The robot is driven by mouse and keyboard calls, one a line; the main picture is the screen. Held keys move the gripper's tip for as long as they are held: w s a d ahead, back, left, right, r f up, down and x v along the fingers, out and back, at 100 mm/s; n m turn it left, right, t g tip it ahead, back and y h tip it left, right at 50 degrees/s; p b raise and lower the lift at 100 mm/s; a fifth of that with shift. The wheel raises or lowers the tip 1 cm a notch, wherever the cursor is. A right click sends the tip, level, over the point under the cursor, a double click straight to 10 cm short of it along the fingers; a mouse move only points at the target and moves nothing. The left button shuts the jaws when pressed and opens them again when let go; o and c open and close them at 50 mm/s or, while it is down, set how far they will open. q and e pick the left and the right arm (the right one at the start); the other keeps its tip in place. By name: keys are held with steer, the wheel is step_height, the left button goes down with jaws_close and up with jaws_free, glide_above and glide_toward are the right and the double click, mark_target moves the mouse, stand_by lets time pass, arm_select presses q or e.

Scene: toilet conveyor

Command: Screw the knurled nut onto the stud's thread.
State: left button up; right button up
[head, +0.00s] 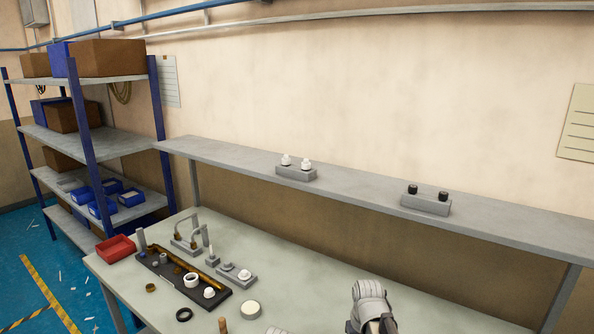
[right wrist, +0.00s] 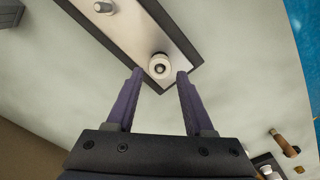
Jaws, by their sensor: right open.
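In the right wrist view a round white piece (right wrist: 160,66), which looks like the knurled nut, sits near one end of a light plate with a dark border (right wrist: 196,56). A small grey centre shows in it, perhaps the stud's tip; I cannot tell how far it is threaded. My right gripper (right wrist: 160,76) is open, its two purple fingers to either side of the white piece, with no clear contact. A grey cylinder (right wrist: 103,6) stands farther along the plate. In the head view, part of my right arm shows at bottom right. My left gripper is not in view.
On the table (head: 300,280), a dark tray (head: 165,270) holds several small parts, beside a grey block with a white knob (head: 245,275). A white disc (head: 250,308) and a red bin (head: 116,248) lie nearby. A shelf (head: 350,185) runs behind. A wooden handle (right wrist: 285,145) lies lower right.

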steer(key=n, duration=0.4)
steer(key=shift+n, duration=0.3)
steer(key=shift+f, duration=0.1)
steer(key=shift+f+b, duration=1.45)
steer(key=shift+b, duration=0.05)
jaws_close()
steer(key=shift+m, duration=2.6)
